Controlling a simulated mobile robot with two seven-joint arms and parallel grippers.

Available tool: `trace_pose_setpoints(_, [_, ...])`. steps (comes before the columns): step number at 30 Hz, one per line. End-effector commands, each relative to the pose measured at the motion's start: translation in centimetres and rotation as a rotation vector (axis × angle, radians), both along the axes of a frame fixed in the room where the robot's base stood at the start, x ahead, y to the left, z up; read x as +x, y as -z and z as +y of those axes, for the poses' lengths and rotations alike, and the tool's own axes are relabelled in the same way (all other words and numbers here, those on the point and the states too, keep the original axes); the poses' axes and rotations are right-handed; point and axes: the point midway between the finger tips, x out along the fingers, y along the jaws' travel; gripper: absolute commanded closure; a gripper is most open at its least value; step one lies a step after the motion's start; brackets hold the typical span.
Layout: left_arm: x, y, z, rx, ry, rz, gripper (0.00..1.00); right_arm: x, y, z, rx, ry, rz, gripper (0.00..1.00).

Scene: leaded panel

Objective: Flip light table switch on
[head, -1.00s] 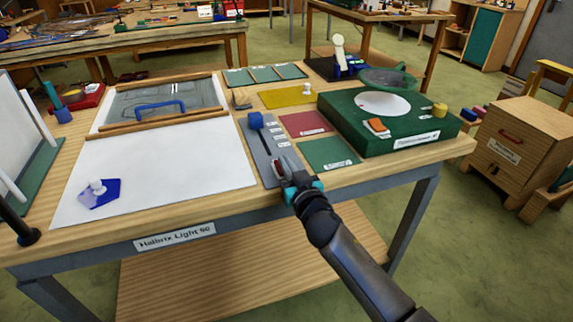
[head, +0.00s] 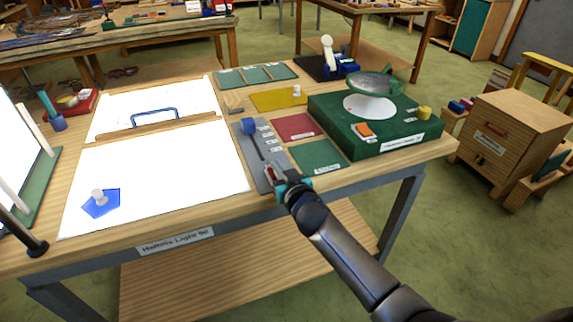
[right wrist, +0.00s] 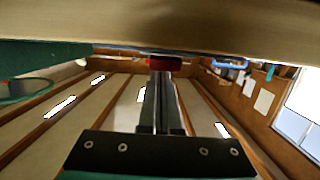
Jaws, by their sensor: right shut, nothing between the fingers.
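The light table's white panel (head: 160,175) glows bright white in the head view. A grey control strip (head: 247,147) runs along its right side, with a blue slider knob (head: 249,125) at the far end. A small red switch (head: 268,172) sits at the near end of the strip. My right gripper (head: 276,181) is shut and empty, its tips at the red switch and partly hiding it. In the right wrist view, the shut fingers (right wrist: 160,85) point at a red part (right wrist: 165,63) under the pale table edge. The switch's exact tilt is too small to tell.
A blue pentagon piece (head: 101,205) with a pale knob lies on the lit panel. A wooden bar and a blue handle (head: 155,114) are farther back. Red (head: 296,127) and green (head: 318,157) mats and a green box (head: 375,125) stand right of the strip.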

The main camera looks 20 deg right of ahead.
Motion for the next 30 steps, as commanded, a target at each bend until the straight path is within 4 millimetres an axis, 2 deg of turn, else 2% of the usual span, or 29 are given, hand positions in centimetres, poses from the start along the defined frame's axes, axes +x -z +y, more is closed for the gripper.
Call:
trace_pose_setpoints(1, [0.0, -1.0, 0.0, 0.000, 0.000, 0.000, 0.50, 0.2, -1.1, -0.1, 0.001, 0.000, -0.001, 1.00])
trace_pose_setpoints(7, [0.0, -3.3, 0.0, 0.000, 0.001, 0.000, 0.50, 0.6, -3.5, -0.5, 0.001, 0.000, 0.000, 1.00])
trace_pose_setpoints(21, [0.0, -4.9, 0.1, 0.001, 0.002, 0.000, 0.50, -6.1, -5.9, -0.7, 0.002, 0.000, 0.002, 1.00])
trace_pose_setpoints(30, [0.0, -5.3, 0.1, 0.001, 0.002, 0.000, 0.50, -8.3, -7.0, -0.7, 0.000, 0.000, 0.001, 1.00])
